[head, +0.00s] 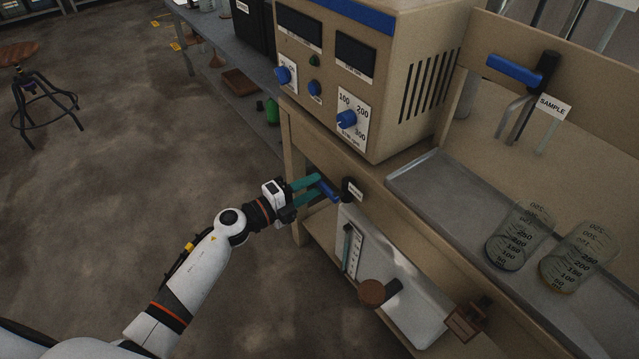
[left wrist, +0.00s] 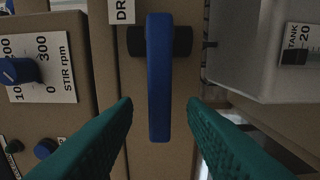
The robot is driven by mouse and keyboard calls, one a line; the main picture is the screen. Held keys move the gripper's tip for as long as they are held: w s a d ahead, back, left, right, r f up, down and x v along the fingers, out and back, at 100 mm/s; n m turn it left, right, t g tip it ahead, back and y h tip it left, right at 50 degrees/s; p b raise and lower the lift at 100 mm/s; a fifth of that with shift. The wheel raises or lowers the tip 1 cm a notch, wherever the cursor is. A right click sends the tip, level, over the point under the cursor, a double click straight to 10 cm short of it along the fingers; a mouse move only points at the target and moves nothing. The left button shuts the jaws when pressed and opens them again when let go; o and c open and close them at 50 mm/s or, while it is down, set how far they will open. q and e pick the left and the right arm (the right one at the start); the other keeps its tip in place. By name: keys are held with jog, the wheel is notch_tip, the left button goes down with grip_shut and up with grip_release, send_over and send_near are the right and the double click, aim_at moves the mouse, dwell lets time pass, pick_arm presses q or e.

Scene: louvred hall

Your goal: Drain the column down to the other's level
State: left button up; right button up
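A blue lever (head: 328,191) on a black valve sits on the tan bench front, below the control box. Two graduated glass beakers (head: 512,240) and (head: 575,262) stand on the metal tray. My right gripper is out of view.
The control box (head: 385,75) has several blue knobs and dark displays. A SAMPLE tap with a blue handle (head: 514,69) is above the tray (head: 425,180). A brown round knob (head: 372,291) stands in front of the tank. The floor to the left is clear up to a stool (head: 40,100).

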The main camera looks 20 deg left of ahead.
pick_arm(q)
jog(key=shift+x, duration=1.3)
grip_shut()
dwell(0.7)
